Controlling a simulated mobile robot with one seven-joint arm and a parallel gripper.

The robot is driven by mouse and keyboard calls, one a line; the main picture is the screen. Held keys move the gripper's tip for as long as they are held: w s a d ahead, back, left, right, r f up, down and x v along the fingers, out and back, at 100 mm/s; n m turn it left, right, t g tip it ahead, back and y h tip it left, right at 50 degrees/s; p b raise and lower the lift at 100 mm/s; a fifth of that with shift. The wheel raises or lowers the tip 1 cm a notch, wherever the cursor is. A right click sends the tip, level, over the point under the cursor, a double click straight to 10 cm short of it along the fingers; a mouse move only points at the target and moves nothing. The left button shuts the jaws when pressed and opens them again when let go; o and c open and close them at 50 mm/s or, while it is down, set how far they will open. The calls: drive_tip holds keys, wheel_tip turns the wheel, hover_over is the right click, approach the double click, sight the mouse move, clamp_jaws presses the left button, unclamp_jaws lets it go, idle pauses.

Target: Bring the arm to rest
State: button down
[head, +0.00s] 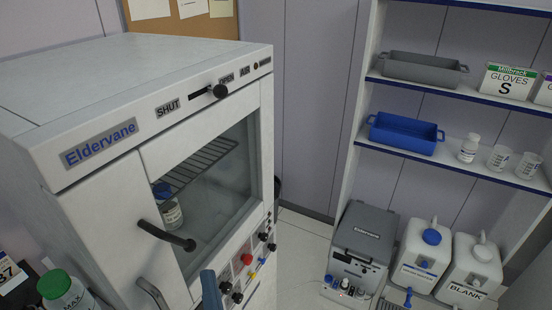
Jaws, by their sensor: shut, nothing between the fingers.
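My gripper and arm are not clearly visible in the head view, so how the arm stands cannot be seen. The white Eldervane cabinet (100,105) fills the left side. Its black slider knob (220,91) is beside the OPEN label. Its front has a glass window (220,185) with a dark bar handle (167,236) in front. A blue-capped bottle (172,213) shows behind the glass, near a wire rack (200,165).
A green-capped bottle (68,293) stands at the lower left. An upright blue piece (211,290) shows at the bottom edge. Shelves at the right hold a grey tray (423,70), a blue tray (403,137) and small containers. A grey-lidded device (362,240) and white jugs (425,250) stand below.

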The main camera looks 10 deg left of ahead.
drive_tip(key=w+d+r+n+t+h+b, duration=0.15)
drive_tip(key=w+d+r+h, duration=0.3)
drive_tip(key=r, duration=0.85)
drive_tip(key=w+d+r+n+t+h, duration=0.1)
drive_tip(key=w+d+r+t+h, duration=0.3)
drive_tip(key=r, duration=0.8)
drive_tip(key=s+d+r+n+h, duration=0.1)
drive_tip(key=s+d+r+n, duration=0.1)
drive_tip(key=s+r, duration=0.3)
drive_tip(key=s+d+r+n+t+b, duration=0.1)
drive_tip(key=s+d+r+n, duration=0.2)
drive_tip(key=r, duration=0.9)
drive_tip(key=s+d, duration=0.1)
drive_tip(key=s, duration=0.1)
drive_tip(key=shift+s+d+h+b, duration=0.2)
drive_tip(key=shift+s+h+b, duration=0.1)
drive_tip(key=shift+h, duration=0.05)
drive_tip(key=shift+n, duration=0.25)
